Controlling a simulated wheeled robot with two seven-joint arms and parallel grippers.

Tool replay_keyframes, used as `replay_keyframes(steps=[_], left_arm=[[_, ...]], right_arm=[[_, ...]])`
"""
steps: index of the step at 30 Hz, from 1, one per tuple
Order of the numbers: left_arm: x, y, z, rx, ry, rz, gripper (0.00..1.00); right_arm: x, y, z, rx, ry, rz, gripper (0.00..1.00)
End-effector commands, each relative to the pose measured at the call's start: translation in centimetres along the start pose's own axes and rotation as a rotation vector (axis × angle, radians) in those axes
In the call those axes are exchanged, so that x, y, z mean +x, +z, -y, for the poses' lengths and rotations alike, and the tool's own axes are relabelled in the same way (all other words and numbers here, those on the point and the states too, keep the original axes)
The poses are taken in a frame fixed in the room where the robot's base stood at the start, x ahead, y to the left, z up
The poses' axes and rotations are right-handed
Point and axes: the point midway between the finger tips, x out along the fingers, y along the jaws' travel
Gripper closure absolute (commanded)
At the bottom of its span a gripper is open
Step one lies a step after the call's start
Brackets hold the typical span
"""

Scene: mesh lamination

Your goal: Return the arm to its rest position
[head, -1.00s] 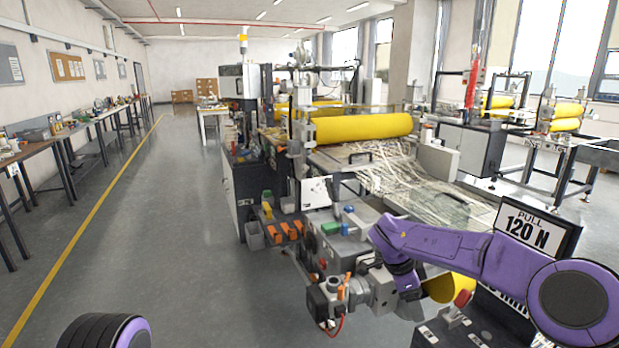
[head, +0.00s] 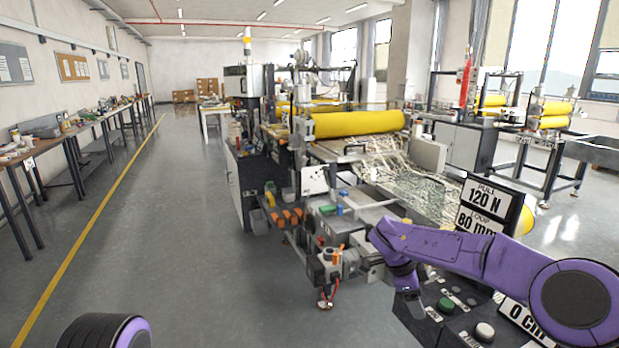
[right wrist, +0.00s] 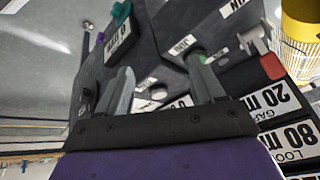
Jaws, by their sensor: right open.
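My right arm (head: 455,255) is purple, comes in from the right, and bends down at the wrist. My right gripper (head: 413,308) hangs in front of the dark control panel (head: 462,318). In the right wrist view its two grey fingers (right wrist: 162,85) stand apart with nothing held between them. The panel, with its white labels and knobs, lies beyond the fingers. My left gripper is out of view; only a purple and black part of my own arm shows at the bottom left.
A laminating machine (head: 345,215) with a yellow roller (head: 358,123) and mesh sheet (head: 420,178) stands ahead. A sign reading 120 N (head: 488,196) stands behind my right arm. Workbenches (head: 70,140) line the left wall. The floor (head: 190,240) between is clear.

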Motion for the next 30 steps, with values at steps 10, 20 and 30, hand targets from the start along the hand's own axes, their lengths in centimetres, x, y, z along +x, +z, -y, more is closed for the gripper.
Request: replay_keyframes(steps=[10,20,30], left_arm=[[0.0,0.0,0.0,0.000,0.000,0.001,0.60],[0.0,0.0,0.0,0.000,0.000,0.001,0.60],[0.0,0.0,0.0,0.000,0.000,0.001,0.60]], right_arm=[[5.7,-0.4,-0.9,0.016,-0.318,-0.255,0.32],[17.7,3.1,-13.4,-0.454,-0.625,-0.245,0.32],[24.8,0.4,-36.7,-1.026,-0.428,0.049,0.32]])
